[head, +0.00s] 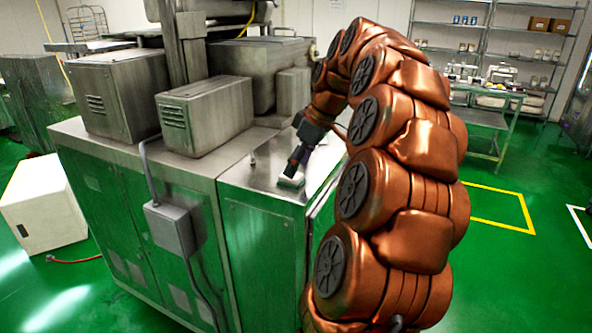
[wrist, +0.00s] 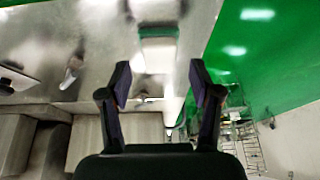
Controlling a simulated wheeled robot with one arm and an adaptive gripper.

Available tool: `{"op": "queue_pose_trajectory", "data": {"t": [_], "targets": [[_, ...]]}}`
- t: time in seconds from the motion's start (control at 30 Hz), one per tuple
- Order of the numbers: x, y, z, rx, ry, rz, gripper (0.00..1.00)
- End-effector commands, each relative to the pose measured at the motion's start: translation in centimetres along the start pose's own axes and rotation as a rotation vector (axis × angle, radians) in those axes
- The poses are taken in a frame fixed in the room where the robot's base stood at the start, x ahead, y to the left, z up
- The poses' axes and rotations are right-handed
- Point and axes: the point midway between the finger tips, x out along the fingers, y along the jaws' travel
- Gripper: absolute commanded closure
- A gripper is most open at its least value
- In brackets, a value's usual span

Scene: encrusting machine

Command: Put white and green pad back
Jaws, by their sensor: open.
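The white and green pad (head: 291,180) lies on the steel top of the machine (head: 262,178), near its front edge. In the wrist view the pad (wrist: 158,52) is a pale block with a green strip, just beyond the fingertips and roughly centred between them. My gripper (head: 296,162) reaches down to the pad from above. In the wrist view my gripper (wrist: 160,76) is open, with a finger to each side and nothing held. I cannot tell whether the fingers touch the pad.
Steel housings (head: 205,115) stand on the machine to the left of my gripper. A small metal fitting (wrist: 72,72) stands on the top near the pad. A grey box (head: 170,226) hangs on the machine's front. Shelves and a side table (head: 485,118) are at the back right.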

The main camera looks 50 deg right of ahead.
Motion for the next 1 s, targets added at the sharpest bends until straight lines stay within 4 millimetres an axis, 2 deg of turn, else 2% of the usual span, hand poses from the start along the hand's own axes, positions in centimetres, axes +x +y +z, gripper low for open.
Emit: {"op": "queue_pose_trajectory", "data": {"t": [1.0], "targets": [[-9.3, 0.0, -0.1, 0.0, 0.001, 0.001, 0.36]]}}
